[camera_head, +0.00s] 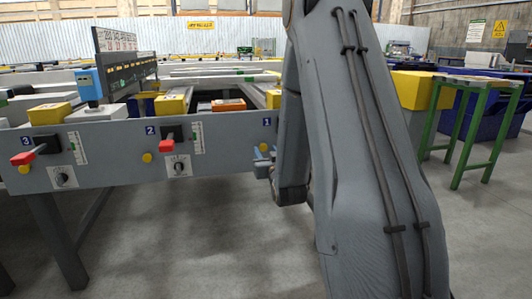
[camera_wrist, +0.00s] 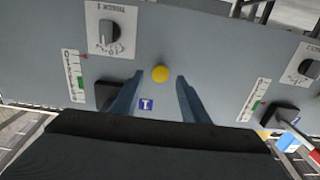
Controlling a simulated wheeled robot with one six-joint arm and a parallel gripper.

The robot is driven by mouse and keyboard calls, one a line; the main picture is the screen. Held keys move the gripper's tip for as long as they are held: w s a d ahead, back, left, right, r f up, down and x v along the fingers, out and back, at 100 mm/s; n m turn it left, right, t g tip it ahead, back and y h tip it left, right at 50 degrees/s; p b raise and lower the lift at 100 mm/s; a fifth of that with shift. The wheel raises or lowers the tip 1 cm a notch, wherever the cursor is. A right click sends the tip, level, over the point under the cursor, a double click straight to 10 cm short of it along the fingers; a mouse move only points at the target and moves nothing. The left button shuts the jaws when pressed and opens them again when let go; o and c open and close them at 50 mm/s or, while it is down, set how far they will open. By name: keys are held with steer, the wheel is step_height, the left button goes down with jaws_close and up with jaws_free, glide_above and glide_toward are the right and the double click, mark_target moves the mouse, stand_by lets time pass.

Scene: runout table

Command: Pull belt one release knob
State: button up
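The belt one release knob is a small round yellow knob (camera_wrist: 160,74) on the grey panel (camera_wrist: 215,45), near the blue label 1 (camera_wrist: 147,104). In the wrist view my gripper (camera_wrist: 160,77) has its two blue fingers apart, with the knob showing between their tips. I cannot tell whether the tips reach past the knob's face; no finger visibly touches it.
Close by are a tension dial (camera_wrist: 108,35), a gauge (camera_wrist: 72,75) and a black lever mount (camera_wrist: 106,93). Belt two's yellow knob (camera_head: 147,158) and red lever (camera_head: 168,153) sit to the left. A green-legged stand (camera_head: 480,125) is at right. The floor before the panel is clear.

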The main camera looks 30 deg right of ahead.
steer(key=p+v, duration=0.2)
steer(key=v, duration=0.5)
steer(key=shift+s, duration=0.4)
steer(key=shift+a, duration=0.2)
